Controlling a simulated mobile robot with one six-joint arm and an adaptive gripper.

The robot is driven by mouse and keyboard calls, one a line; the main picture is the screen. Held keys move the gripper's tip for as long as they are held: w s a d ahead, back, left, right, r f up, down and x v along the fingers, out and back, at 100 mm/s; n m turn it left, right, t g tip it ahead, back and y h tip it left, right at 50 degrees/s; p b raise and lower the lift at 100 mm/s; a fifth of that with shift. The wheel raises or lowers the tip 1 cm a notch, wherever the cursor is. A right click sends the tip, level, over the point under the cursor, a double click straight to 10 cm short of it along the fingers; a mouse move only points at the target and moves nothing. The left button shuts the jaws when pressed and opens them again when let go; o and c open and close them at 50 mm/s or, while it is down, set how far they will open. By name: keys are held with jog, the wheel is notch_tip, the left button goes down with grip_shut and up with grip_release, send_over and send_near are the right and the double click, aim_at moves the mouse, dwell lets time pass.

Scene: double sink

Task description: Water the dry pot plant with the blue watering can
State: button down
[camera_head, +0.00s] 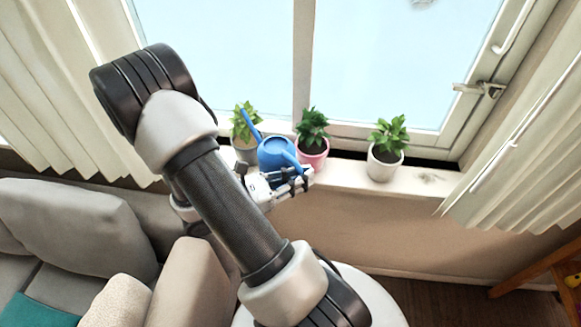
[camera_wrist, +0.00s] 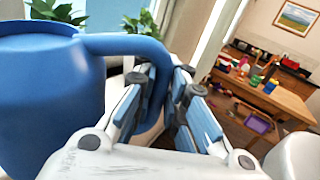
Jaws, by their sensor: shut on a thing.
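The blue watering can (camera_head: 276,152) is at the window sill, between the left and middle plants. My gripper (camera_head: 299,181) is shut on its handle; the wrist view shows the handle (camera_wrist: 115,45) between the fingers and the can body at the left. The can's spout points up and left, overlapping the leaves of a yellowish-green plant (camera_head: 239,126) in a grey pot (camera_head: 246,154); this looks the driest plant. I cannot tell whether the spout touches it or whether water flows. A dark green plant (camera_head: 313,124) stands in a pink pot (camera_head: 314,160), partly hidden by the can.
A third green plant (camera_head: 388,133) in a white pot (camera_head: 381,167) stands farther right on the sill (camera_head: 425,180). The window is behind, with curtains at both sides. A grey sofa (camera_head: 80,225) is at lower left. The wrist view shows a cluttered wooden table (camera_wrist: 270,95).

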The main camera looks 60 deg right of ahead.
aim_at(298, 165)
jog(key=shift+s+a+r+n, duration=0.15)
jog(key=shift+s+n, duration=0.15)
jog(key=shift+n, duration=0.3)
jog(key=shift+r+n+p, duration=0.5)
jog(key=shift+r+p, duration=0.2)
jog(key=shift+p, duration=0.4)
jog(key=shift+w+r+n+h+p, duration=0.15)
jog(key=shift+r+n+h+p, duration=0.15)
jog(key=shift+r+n+p, duration=0.45)
jog(key=shift+f, duration=0.2)
jog(key=shift+r, duration=0.1)
jog(key=shift+w+d+r+n+p, duration=0.1)
jog(key=shift+d+r+n+p, duration=0.1)
jog(key=shift+r+p, duration=0.35)
jog(key=shift+w+d+r+n+p, duration=0.15)
jog(key=shift+r+p, duration=0.15)
jog(key=shift+p, duration=0.3)
jog(key=shift+r, duration=0.15)
